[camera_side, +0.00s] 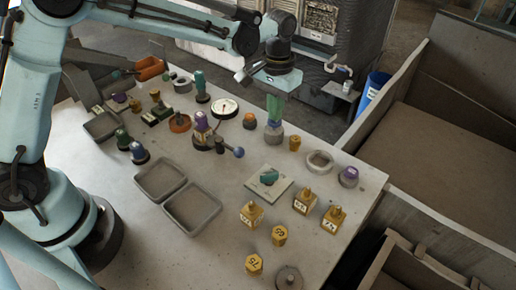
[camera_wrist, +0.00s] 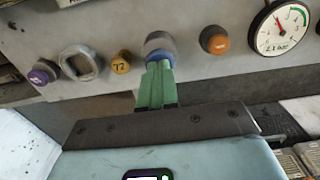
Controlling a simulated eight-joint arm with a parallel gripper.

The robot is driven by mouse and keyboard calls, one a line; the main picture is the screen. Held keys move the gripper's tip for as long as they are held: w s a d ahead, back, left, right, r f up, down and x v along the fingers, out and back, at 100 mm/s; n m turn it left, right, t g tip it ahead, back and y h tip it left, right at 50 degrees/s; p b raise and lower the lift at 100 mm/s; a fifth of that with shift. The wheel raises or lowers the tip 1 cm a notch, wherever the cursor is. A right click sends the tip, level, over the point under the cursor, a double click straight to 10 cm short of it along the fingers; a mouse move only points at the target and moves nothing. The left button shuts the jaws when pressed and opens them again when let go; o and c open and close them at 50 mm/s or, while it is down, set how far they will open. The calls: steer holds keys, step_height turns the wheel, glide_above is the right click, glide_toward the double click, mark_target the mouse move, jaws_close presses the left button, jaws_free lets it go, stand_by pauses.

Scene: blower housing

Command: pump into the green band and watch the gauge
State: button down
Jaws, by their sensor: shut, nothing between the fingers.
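The gauge (camera_side: 224,107) is a round white dial on the bench. In the wrist view the gauge (camera_wrist: 281,30) has a green band at its upper right. Its red needle points up and slightly left, outside the green band. My gripper (camera_side: 273,119), with green fingers, is shut and empty, pointing down. Its tips are at a round grey fitting (camera_side: 273,134); in the wrist view the fingers (camera_wrist: 156,66) overlap that fitting's blue collar (camera_wrist: 159,55). I cannot tell whether they touch it. Which part is the pump is not clear; a lever with a blue ball (camera_side: 238,152) stands beside a purple-topped fitting (camera_side: 201,122).
An orange knob (camera_side: 249,121) stands between the gauge and my gripper. A yellow block (camera_side: 295,143), a pale ring (camera_side: 319,162) and a purple-topped knob (camera_side: 349,176) stand to the right. Two grey trays (camera_side: 160,180) and several yellow blocks lie nearer. Bare bench shows around them.

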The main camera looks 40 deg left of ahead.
steer(key=shift+f, duration=0.15)
steer(key=shift+f, duration=0.8)
steer(key=shift+r, duration=0.95)
steer(key=shift+f, duration=0.1)
stand_by(0.3)
